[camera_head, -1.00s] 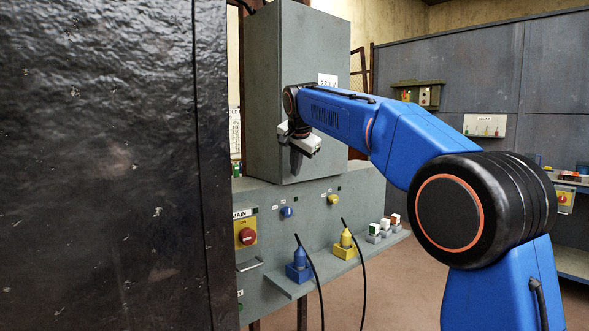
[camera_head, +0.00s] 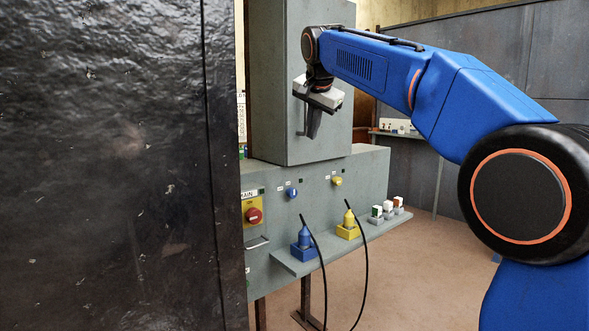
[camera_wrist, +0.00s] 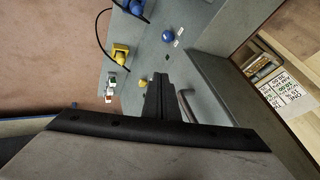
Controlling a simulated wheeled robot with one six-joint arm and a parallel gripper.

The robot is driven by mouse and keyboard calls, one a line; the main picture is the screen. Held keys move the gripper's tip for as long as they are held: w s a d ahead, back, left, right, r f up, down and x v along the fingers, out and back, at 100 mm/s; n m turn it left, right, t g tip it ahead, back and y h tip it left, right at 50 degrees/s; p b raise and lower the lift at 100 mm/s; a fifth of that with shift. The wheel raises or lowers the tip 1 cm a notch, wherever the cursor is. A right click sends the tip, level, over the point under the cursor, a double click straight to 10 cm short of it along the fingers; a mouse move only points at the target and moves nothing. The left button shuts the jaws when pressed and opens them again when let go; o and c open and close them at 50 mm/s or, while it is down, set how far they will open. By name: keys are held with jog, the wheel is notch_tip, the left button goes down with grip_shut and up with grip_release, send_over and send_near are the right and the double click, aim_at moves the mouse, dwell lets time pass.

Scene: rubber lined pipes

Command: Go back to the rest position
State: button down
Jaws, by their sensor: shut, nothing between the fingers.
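My gripper (camera_head: 311,128) hangs from the end of my blue arm in the head view, fingers pointing down. It is in front of the tall grey cabinet (camera_head: 285,60) and above the sloped grey panel. The gripper is shut and empty. In the wrist view the dark closed fingers (camera_wrist: 160,95) show over the grey panel, apart from the plugs and knobs.
The panel carries a red main switch (camera_head: 253,215), a blue plug (camera_head: 304,237) and a yellow plug (camera_head: 348,224) with black cables. Small blocks (camera_head: 387,211) sit on its ledge (camera_head: 330,257). A black wall (camera_head: 110,170) fills the left. Floor at right is open.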

jog(key=s+d+f+n, duration=0.2)
jog(key=s+d+f, duration=0.4)
jog(key=s+d, duration=0.45)
jog(key=s+d+f+n+g, duration=0.1)
jog(key=s+d+f+n, duration=0.2)
jog(key=s+f, duration=1.4)
jog(key=s+d+f+n+g, duration=0.1)
jog(key=s+d+f+n, duration=0.2)
jog(key=s+f, duration=1.4)
jog(key=s+d, duration=0.1)
jog(key=d, duration=0.2)
jog(key=shift+s+g, duration=0.3)
